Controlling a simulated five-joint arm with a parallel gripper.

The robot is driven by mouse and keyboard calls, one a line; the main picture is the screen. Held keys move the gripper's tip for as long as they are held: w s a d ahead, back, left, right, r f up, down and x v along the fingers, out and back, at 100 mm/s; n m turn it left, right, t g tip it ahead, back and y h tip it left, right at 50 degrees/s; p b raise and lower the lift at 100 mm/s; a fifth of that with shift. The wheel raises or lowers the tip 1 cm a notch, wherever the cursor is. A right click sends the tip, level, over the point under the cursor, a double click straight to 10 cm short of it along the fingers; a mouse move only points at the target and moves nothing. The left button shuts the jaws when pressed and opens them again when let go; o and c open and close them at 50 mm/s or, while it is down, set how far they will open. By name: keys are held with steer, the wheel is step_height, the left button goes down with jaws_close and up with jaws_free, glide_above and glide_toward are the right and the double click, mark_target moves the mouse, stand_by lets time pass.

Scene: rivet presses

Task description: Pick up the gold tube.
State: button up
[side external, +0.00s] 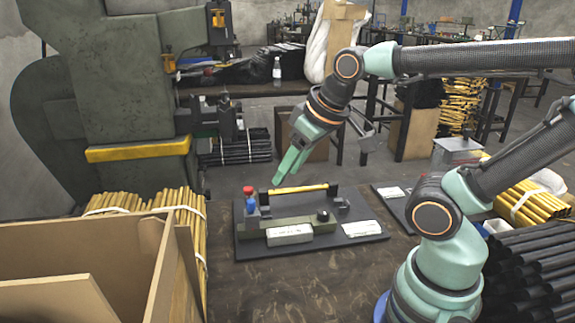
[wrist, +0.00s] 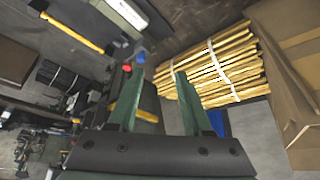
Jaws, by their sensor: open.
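The gold tube (side external: 298,189) lies level across the upright supports of a dark fixture board (side external: 370,235) on the table. It also shows at the upper left of the wrist view (wrist: 72,32). My gripper (side external: 284,172) points down just above and behind the tube in the side view, apart from it. In the wrist view my gripper (wrist: 160,75) has its green fingers spread with nothing held between them. The tube lies off to the left of the fingers there.
A red knob (side external: 248,190) and a blue knob (side external: 251,203) stand at the board's left end. A light block (side external: 290,235) sits in front of the tube. A cardboard box (side external: 85,295) and bundled gold tubes (wrist: 215,65) lie left of the board. A green press (side external: 115,75) stands behind.

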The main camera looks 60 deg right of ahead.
steer(key=shift+o, duration=0.7)
steer(key=n+g, duration=0.6)
steer(key=n, duration=0.3)
glide_above(299, 190)
step_height(299, 190, down, 12)
steer(key=f, duration=0.6)
steer(key=shift+w+f, duration=0.1)
steer(key=shift+w, duration=0.2)
steer(key=shift+s+d+f, duration=0.1)
steer(key=shift+d+f, duration=0.05)
steer(key=shift+f, duration=1.25)
steer(key=shift+d+f, duration=0.1)
steer(key=shift+f, duration=1.25)
jaws_close()
